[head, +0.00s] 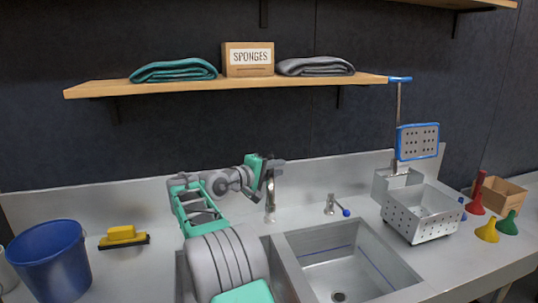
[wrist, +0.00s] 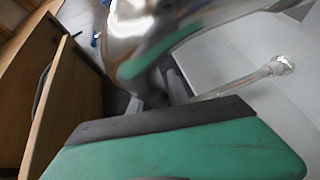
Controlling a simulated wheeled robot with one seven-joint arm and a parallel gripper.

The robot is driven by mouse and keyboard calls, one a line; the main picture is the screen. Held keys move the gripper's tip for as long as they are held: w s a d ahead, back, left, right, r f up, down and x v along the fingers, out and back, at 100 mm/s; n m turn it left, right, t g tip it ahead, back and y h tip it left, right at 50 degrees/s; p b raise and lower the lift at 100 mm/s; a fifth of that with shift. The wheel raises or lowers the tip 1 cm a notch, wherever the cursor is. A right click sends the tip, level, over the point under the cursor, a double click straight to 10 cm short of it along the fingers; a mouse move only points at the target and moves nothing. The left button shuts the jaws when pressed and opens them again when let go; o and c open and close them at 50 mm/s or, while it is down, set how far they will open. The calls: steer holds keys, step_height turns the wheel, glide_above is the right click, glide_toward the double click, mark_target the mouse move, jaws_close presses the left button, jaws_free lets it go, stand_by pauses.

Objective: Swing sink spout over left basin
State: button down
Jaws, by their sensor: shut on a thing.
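The sink spout (head: 270,194) is a shiny metal faucet that rises behind the sink, near the divider (head: 276,262) between the basins. My gripper (head: 274,164) reaches it from the left and is shut on its upper part, hiding some of it. In the wrist view the chrome spout (wrist: 125,35) fills the top, close against my gripper (wrist: 165,95). The left basin is mostly covered by my arm. The right basin (head: 345,250) is open and empty. I cannot tell exactly where the spout's outlet points.
A blue bucket (head: 48,262) and a yellow brush (head: 122,237) stand left. A small tap (head: 333,205) with a blue knob is behind the right basin. A perforated metal basket (head: 422,215) and colored funnels (head: 487,230) stand right. A wooden shelf (head: 200,85) hangs above.

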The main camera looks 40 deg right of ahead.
steer(key=shift+w+a+m+g+p, duration=0.25)
steer(key=shift+m+g+p, duration=0.15)
steer(key=shift+g+p, duration=0.25)
steer(key=c, duration=1.3)
jaws_free()
steer(key=shift+o, duration=0.2)
steer(key=a+r, duration=0.1)
steer(key=a, duration=0.6)
steer(key=shift+w+a, duration=0.15)
steer(key=shift+a, duration=0.25)
steer(key=shift+c, duration=0.5)
